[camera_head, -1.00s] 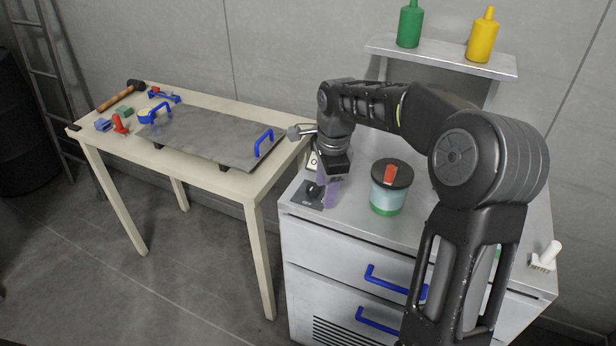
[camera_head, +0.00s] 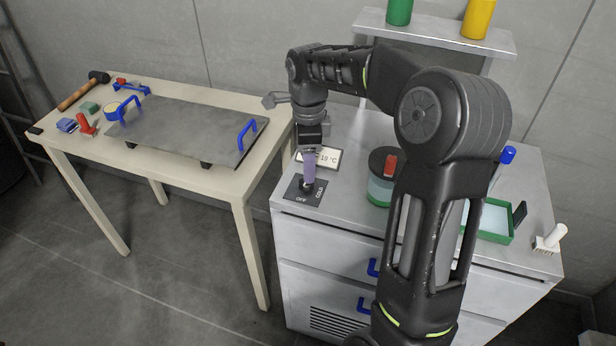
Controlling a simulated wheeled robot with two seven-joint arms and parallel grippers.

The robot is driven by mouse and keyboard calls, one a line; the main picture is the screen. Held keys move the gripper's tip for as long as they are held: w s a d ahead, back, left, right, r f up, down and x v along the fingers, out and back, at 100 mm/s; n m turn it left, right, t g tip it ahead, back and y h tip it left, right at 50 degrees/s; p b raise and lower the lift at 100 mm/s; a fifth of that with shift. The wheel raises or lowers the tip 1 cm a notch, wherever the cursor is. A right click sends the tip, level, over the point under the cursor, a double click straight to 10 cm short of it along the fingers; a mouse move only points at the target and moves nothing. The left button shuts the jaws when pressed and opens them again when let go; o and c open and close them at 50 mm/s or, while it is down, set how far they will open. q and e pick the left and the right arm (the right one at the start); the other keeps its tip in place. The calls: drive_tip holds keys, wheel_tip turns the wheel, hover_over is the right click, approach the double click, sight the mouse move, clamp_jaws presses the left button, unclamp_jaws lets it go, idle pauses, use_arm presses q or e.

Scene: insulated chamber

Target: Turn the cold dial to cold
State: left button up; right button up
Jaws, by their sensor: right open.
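The cold dial (camera_head: 306,188) is a small dark knob on a dark plate (camera_head: 294,193) at the front left of the metal cabinet top. The plate has the white words OFF at its front and COLD at its right. My right gripper (camera_head: 309,180) points down over the dial, its purplish fingers open and right at the knob. The fingers hide most of the knob, so I cannot tell whether they touch it or which way it points. A display (camera_head: 325,158) behind the plate reads about 18 °C, partly hidden by the gripper. My left gripper is not in view.
A dark-lidded jar (camera_head: 380,190) with a red handle stands right of the dial, partly behind my arm. A green tray (camera_head: 490,236) and a white brush (camera_head: 550,238) lie farther right. A wooden table (camera_head: 190,180) with a grey plate (camera_head: 180,130) stands left.

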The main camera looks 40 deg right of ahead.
wheel_tip(320, 180, down, 6)
drive_tip(key=shift+r+p, duration=0.1)
drive_tip(key=shift+p, duration=0.3)
drive_tip(key=shift+c, duration=0.4)
clamp_jaws()
